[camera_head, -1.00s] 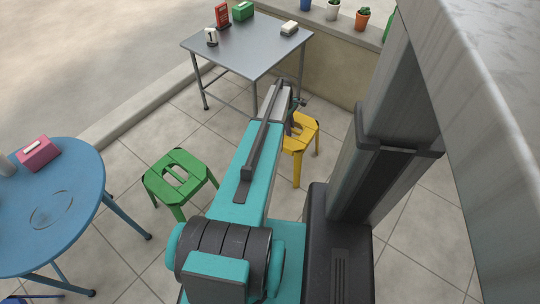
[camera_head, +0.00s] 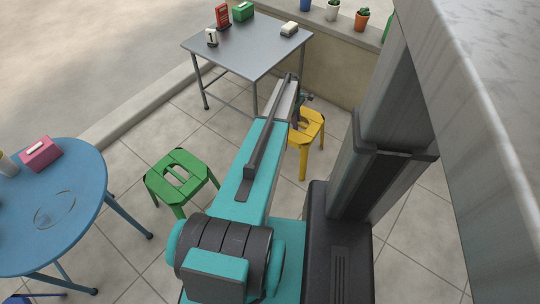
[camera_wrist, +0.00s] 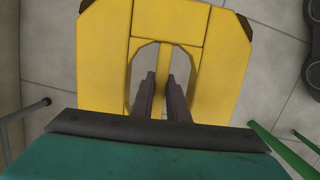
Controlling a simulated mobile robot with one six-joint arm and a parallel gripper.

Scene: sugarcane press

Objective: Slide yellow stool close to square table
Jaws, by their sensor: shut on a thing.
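The yellow stool (camera_head: 308,130) stands on the tiled floor just right of my arm in the head view, partly hidden by the arm. The square grey metal table (camera_head: 250,52) stands beyond it to the upper left, with a floor gap between them. In the wrist view the stool's seat (camera_wrist: 165,25) fills the upper middle. My gripper (camera_wrist: 163,82) has its two dark fingers at the seat's oval opening, shut on the bar in its middle. In the head view the fingers are mostly hidden behind my arm.
A green stool (camera_head: 181,174) stands left of my arm. A round blue table (camera_head: 75,190) with a pink box (camera_head: 41,153) is at the far left. A low wall (camera_head: 340,75) with potted plants runs behind the square table. Free floor lies between the yellow stool and the square table.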

